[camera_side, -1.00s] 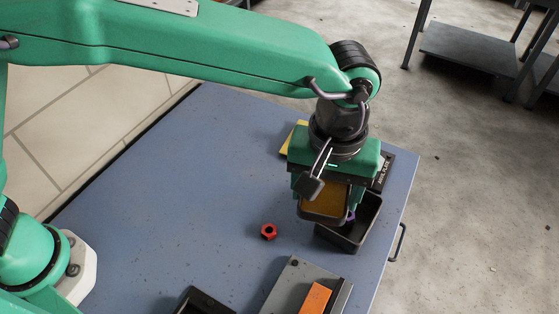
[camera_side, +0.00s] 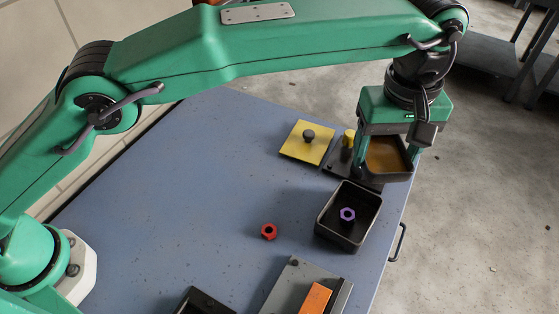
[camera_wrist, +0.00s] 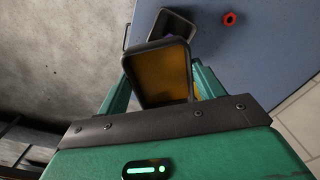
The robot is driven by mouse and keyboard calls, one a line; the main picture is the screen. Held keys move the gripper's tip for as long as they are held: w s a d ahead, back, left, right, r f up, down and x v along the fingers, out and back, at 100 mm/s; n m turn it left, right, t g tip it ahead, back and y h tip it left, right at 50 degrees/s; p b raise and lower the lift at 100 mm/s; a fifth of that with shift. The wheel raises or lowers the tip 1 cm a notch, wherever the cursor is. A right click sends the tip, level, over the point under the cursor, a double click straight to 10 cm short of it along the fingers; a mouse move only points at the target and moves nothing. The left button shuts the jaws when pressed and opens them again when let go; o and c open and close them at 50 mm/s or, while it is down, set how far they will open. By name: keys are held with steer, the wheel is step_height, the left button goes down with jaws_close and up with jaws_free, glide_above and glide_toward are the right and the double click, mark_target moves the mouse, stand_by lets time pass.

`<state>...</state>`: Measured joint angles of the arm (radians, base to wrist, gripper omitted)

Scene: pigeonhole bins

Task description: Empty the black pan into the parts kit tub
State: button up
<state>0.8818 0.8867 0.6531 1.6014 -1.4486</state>
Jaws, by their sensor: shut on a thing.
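My gripper (camera_side: 388,162) is shut on the black pan (camera_side: 388,156), which has a dark rim and a brown-orange face. It holds the pan above the table's right edge, up and to the right of a black open tub (camera_side: 331,229). The pan looks tilted, and no loose part shows in it. A purple nut (camera_side: 347,214) lies inside the tub. In the wrist view the pan (camera_wrist: 165,75) sits between the fingers and partly covers the tub (camera_wrist: 181,23). No label on the tub can be read. A red nut (camera_side: 268,231) lies on the table left of the tub.
A yellow plate with a dark knob (camera_side: 306,142) lies behind the tub, beside a dark plate with a yellow knob (camera_side: 348,138). A grey block with an orange bar (camera_side: 315,298) and another black bin (camera_side: 204,301) are at the front. The table's left side is clear.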

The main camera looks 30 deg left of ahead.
mark_target(378, 159)
steer(key=shift+w+d+r+n, duration=0.1)
steer(key=shift+w+r+n, duration=0.15)
steer(key=shift+w, duration=0.2)
steer(key=shift+w+d+r+n, duration=0.1)
steer(key=shift+w+n, duration=0.25)
steer(key=shift+w, duration=0.1)
steer(key=shift+f, duration=0.15)
steer(key=shift+f, duration=2.85)
steer(key=shift+r, duration=0.1)
steer(key=shift+s+a+r+t+h, duration=0.1)
steer(key=shift+r+t+h, duration=0.05)
steer(key=shift+t+h, duration=0.4)
steer(key=shift+s+a+r+t+h, duration=0.1)
steer(key=shift+t+h, duration=0.35)
steer(key=shift+h, duration=0.2)
steer(key=shift+a+r+t+h, duration=0.1)
steer(key=shift+a+t+h, duration=0.05)
steer(key=shift+t+h, duration=0.6)
steer(key=shift+s, duration=0.1)
steer(key=shift+t+h, duration=0.25)
steer(key=shift+h, duration=0.1)
